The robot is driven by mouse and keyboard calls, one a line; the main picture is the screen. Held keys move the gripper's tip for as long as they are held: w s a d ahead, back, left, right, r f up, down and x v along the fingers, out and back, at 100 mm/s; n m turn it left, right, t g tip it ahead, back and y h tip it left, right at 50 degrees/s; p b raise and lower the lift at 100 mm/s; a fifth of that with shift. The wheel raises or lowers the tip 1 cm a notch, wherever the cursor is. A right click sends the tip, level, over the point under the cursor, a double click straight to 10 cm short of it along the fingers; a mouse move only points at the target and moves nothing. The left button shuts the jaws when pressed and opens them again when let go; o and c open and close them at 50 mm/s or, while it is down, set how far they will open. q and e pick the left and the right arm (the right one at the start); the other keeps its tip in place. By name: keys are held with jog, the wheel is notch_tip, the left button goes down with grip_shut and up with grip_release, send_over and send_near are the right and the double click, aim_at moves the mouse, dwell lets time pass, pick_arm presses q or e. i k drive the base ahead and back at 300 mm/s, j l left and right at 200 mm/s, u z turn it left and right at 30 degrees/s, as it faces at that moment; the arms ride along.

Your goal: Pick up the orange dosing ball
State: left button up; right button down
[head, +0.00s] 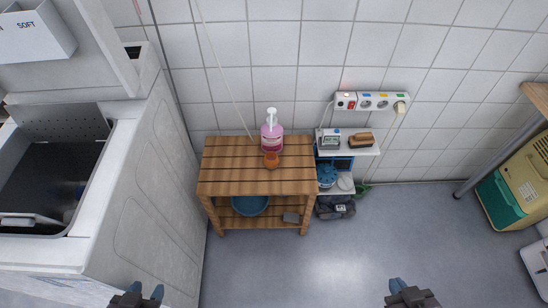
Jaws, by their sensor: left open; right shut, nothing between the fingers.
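The small orange dosing ball (271,160) sits on the slatted wooden table (225,178), just in front of a pink pump bottle (271,135). It appears close to the bottle's base; I cannot tell whether they touch. My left gripper (145,289) is at the bottom edge of the head view, low and left of the table, open and empty. My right gripper (396,285) is at the bottom edge, right of the table, shut with nothing in it. Both are well apart from the ball.
A white washing machine (150,220) stands left of the table. A white shelf unit (359,148) with a meter, a brush and other items adjoins the table's right side. A blue bowl (250,206) is on the lower shelf. Open floor (310,265) lies in front.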

aim_at(272, 160)
jog(key=k+j+u, duration=0.1)
jog(key=k+u, duration=0.25)
jog(key=k, duration=0.15)
jog(key=l+u, duration=0.3)
jog(key=u, duration=0.15)
jog(key=l+u, duration=0.3)
jog(key=u, duration=0.2)
jog(key=k+l+u, duration=0.2)
jog(key=l, duration=0.25)
jog(key=l+u, duration=0.2)
jog(key=l, duration=0.7)
jog(key=k+l, duration=0.15)
jog(key=l, duration=0.4)
jog(key=i+l, duration=0.2)
jog(key=l, duration=0.15)
